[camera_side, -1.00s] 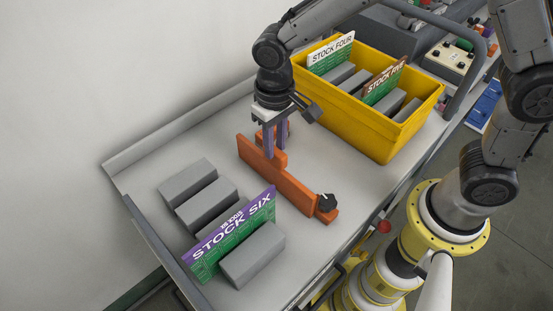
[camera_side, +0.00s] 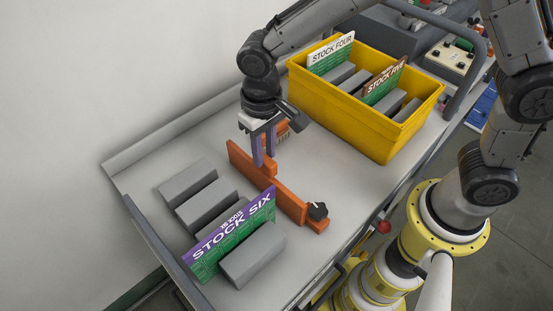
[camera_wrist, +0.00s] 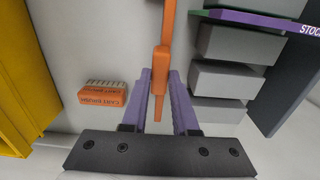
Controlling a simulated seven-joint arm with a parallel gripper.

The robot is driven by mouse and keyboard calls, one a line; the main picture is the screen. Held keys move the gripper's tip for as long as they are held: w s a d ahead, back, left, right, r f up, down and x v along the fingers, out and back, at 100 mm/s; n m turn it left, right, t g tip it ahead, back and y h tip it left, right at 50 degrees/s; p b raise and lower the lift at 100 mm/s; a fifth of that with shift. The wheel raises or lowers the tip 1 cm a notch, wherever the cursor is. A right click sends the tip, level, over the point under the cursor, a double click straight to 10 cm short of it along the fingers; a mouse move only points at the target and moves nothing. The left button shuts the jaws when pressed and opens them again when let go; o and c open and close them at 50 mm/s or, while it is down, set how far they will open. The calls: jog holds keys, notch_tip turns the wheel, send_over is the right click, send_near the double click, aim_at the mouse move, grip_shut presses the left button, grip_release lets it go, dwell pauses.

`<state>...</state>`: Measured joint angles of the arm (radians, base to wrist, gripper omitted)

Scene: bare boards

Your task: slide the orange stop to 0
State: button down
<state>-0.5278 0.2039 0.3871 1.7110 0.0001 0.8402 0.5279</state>
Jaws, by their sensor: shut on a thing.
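The orange stop (camera_side: 290,203) is a long bar with a raised part and a black knob (camera_side: 317,211) at its near right end. It lies across the pale cart deck, between the grey blocks and the yellow bin. My gripper (camera_side: 264,163) points down with its purple fingers on either side of the raised part, shut on it. In the wrist view the stop (camera_wrist: 164,55) runs up between the fingers of my gripper (camera_wrist: 160,75). No 0 mark or scale is readable in either view.
Several grey blocks (camera_side: 188,182) and a purple and green STOCK SIX card (camera_side: 233,236) stand left of the stop. A yellow bin (camera_side: 345,119) stands to its right. An orange cart brush (camera_wrist: 102,97) lies on the deck between stop and bin.

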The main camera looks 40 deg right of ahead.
jog(key=shift+a, duration=1.45)
jog(key=c, duration=0.6)
grip_release()
jog(key=shift+c, duration=0.2)
jog(key=shift+r, duration=3)
